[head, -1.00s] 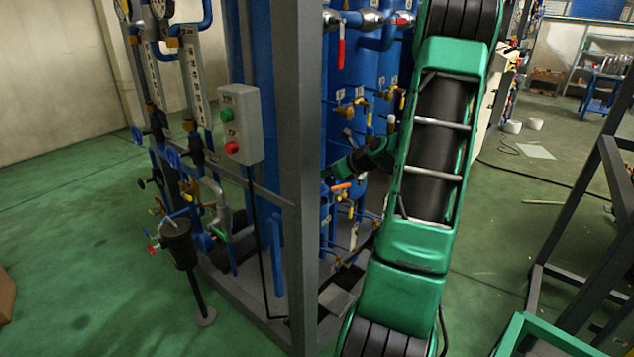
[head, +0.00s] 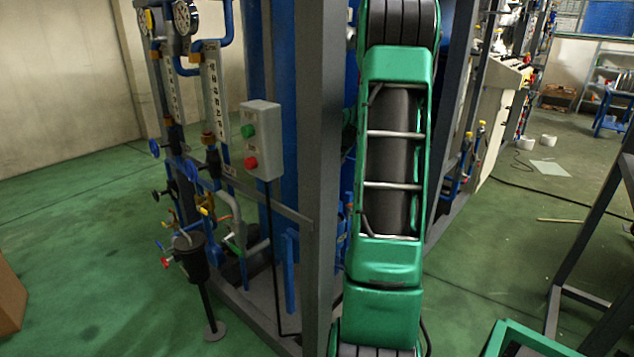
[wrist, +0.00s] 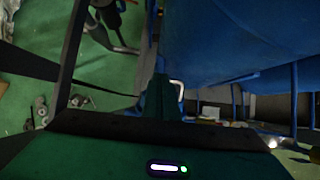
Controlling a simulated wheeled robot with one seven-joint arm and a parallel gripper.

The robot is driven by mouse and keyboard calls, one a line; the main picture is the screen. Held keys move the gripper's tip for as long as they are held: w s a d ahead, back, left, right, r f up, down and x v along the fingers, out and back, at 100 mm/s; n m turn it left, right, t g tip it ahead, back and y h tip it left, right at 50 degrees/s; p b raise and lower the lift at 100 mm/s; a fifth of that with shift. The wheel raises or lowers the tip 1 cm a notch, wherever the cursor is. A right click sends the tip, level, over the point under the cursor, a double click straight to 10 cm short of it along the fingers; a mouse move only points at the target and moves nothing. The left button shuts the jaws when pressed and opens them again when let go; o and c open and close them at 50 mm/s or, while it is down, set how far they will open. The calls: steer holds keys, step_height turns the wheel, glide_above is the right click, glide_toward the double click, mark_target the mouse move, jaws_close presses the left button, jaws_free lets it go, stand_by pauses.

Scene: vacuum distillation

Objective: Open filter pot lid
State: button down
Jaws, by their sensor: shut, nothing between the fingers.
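A dark pot on a thin black stand with a round foot, which looks like the filter pot (head: 190,260), stands at the lower left in the head view. Its top looks covered, but the lid is too small to make out clearly. I cannot identify the pot in the wrist view. My gripper (wrist: 160,98) shows in the wrist view as dark green fingers, shut and empty, in front of blue equipment. In the head view my gripper is hidden behind my arm and the grey post, well to the right of the pot.
A grey upright post (head: 322,150) stands between the pot and my arm. A control box (head: 261,140) with green and red buttons hangs beside it. Gauges, pipes and valves crowd behind the pot. Green floor (head: 90,230) is clear to the left. A dark frame (head: 590,240) stands at right.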

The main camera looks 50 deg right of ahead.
steer(key=shift+w+d+f, duration=0.1)
steer(key=shift+w+d, duration=0.1)
steer(key=shift+w, duration=0.3)
steer(key=shift+w+d+f, duration=0.1)
steer(key=shift+w+d, duration=0.1)
steer(key=shift+w, duration=0.3)
steer(key=shift+r, duration=0.1)
